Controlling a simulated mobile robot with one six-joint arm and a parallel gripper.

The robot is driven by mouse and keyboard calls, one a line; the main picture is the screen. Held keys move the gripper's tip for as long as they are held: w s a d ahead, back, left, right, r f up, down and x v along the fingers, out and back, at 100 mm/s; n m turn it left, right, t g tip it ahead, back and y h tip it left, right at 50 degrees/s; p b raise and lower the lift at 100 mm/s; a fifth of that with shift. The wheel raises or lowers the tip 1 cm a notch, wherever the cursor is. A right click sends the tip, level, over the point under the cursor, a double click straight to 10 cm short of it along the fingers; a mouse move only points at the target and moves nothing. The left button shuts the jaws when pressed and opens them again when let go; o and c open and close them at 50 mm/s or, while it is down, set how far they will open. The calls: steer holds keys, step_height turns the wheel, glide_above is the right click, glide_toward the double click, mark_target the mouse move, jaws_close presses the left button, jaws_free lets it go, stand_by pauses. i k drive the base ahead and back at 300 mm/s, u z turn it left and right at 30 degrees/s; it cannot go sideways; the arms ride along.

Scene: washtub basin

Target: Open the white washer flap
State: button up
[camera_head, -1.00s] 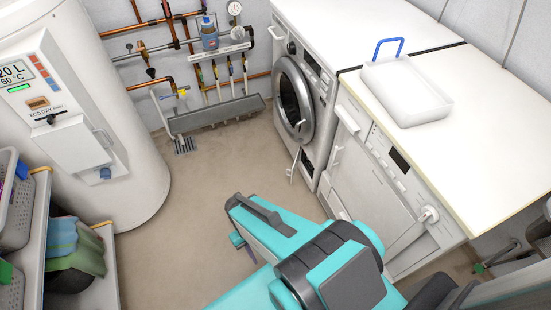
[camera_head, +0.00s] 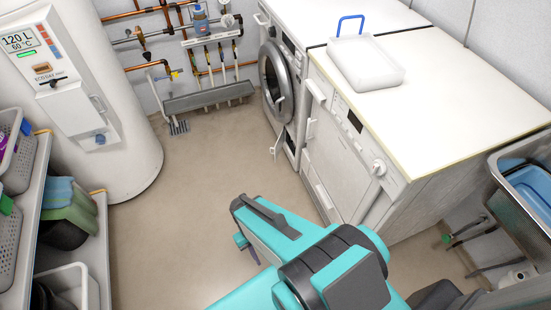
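Two white front-loading machines stand side by side along the right wall. The nearer white machine (camera_head: 350,165) has a control strip with a dark display, a round knob and light handle-like parts on its front. The farther machine (camera_head: 277,80) has a round silver-rimmed door, which looks shut. A small white flap (camera_head: 277,147) sticks out low on the farther machine's front, beside a dark opening. I cannot tell which flap the task names. My teal arm reaches up from the bottom of the view, in front of the machines and apart from them. My gripper's fingers do not show.
A white tray (camera_head: 366,66) with a blue handle sits on the worktop (camera_head: 440,95). A metal sink (camera_head: 510,180) stands at the right. A white boiler (camera_head: 85,110) and shelves with baskets (camera_head: 20,160) are at the left. The beige floor (camera_head: 190,210) between is clear.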

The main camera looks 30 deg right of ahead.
mark_target(279, 143)
steer(key=k, duration=0.6)
steer(key=u, duration=0.3)
steer(key=i, duration=0.95)
steer(key=u, duration=0.45)
steer(key=i, duration=1.05)
steer(key=z, duration=0.1)
